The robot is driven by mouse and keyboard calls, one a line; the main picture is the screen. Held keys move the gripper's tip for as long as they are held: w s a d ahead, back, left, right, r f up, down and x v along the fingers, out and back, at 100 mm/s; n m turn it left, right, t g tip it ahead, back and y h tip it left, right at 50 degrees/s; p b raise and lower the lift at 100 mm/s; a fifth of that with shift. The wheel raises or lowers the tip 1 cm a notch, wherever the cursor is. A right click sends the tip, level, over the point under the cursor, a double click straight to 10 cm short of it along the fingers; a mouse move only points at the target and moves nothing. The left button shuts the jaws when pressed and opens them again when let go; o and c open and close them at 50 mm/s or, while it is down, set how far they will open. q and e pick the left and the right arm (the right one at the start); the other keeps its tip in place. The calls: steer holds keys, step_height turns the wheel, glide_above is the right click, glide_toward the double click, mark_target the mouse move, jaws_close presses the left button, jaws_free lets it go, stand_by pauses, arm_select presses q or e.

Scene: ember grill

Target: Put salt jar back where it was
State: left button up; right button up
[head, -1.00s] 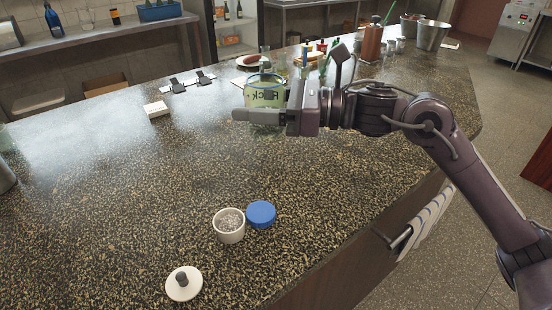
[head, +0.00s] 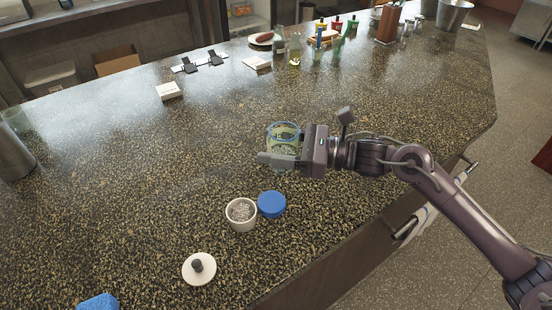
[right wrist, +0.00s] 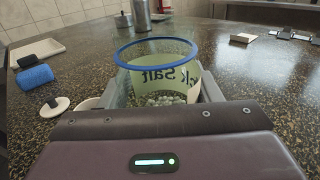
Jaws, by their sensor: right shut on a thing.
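The salt jar (head: 283,135) is clear, with a blue rim, a pale label and some white salt at its bottom. It is open at the top and upright. My right gripper (head: 280,160) is shut on it, low over the counter behind the blue lid; I cannot tell if it touches the counter. The blue lid (head: 271,204) lies on the counter beside a white bowl (head: 241,213) of salt. My left gripper is not in view.
A white knobbed lid (head: 199,268) lies in front of the bowl, and a blue sponge or cloth (head: 98,302) at the front edge. A small white box (head: 169,91) stands farther back. Bottles and a wooden block (head: 388,24) stand at the back. The counter's middle left is clear.

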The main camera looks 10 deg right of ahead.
step_height(320, 180, down, 5)
steer(key=shift+r+p, duration=0.1)
steer(key=shift+p, duration=0.3)
steer(key=shift+f, duration=0.2)
steer(key=shift+f+b, duration=0.2)
steer(key=shift+b, duration=0.15)
steer(key=o, duration=1.1)
steer(key=shift+r, duration=0.1)
